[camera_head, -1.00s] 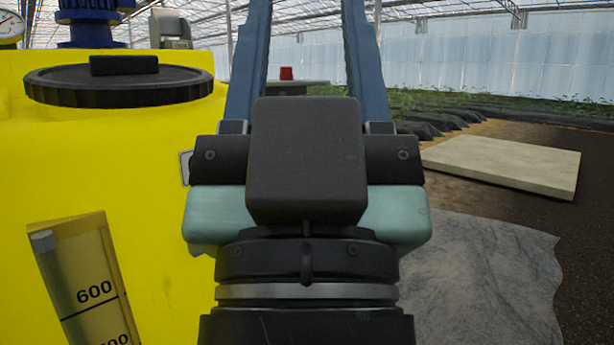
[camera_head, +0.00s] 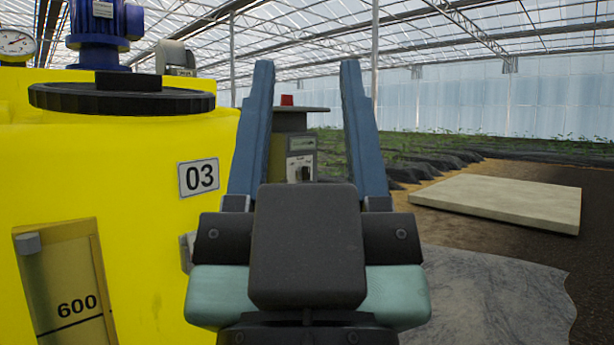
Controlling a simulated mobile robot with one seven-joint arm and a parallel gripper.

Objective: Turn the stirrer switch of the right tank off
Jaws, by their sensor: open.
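My gripper (camera_head: 306,66) is open and empty, its two blue fingers pointing up and away. Between the fingers, farther off, a small dark switch knob (camera_head: 304,174) shows on a light plate on the front of a control post (camera_head: 289,122). The post has a flat grey cap and a red light (camera_head: 287,100) on top. The knob is too small to read its setting. My gripper's body hides the lower part of the post. A yellow tank (camera_head: 140,190) marked 03 stands at the left, with a black lid and a blue motor (camera_head: 97,32) above.
A level gauge (camera_head: 66,285) marked 600 is on the tank's front. A pressure dial (camera_head: 14,45) is at the far left. A pale slab (camera_head: 500,203) lies on the ground at the right, with plant rows behind it. The air right of my gripper is free.

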